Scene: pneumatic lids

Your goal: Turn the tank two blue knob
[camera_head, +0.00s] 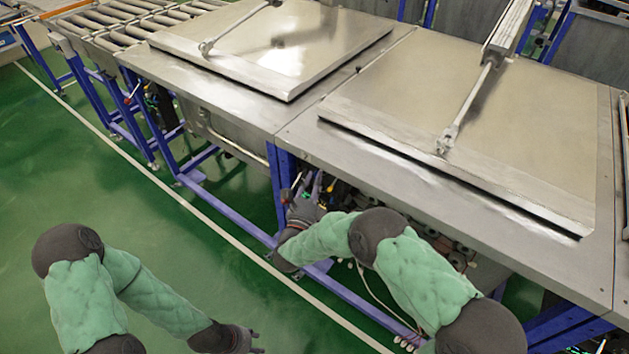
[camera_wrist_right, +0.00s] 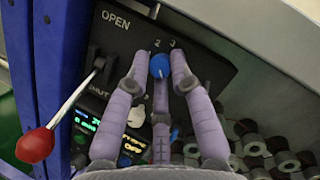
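The blue knob (camera_wrist_right: 158,66) sits on a black control panel (camera_wrist_right: 215,62) below the small marks "2" and "3". My right gripper (camera_wrist_right: 160,68) has its fingers spread around the knob, one on each side and a third below. They are close to it, but I cannot tell whether they touch it. In the head view, my right gripper (camera_head: 309,188) is at the front of the tanks, below the table edge, and the knob is hidden. My left gripper (camera_head: 250,341) hangs low over the floor at the bottom edge, partly cut off, away from the tanks.
A red-tipped lever (camera_wrist_right: 36,145) is left of the knob, beside "OPEN" lettering. Lit displays (camera_wrist_right: 84,122) are below it. A blue post (camera_wrist_right: 62,50) borders the panel. Two metal lids (camera_head: 275,40), (camera_head: 480,115) lie closed on the tanks. Green floor (camera_head: 110,195) is clear at left.

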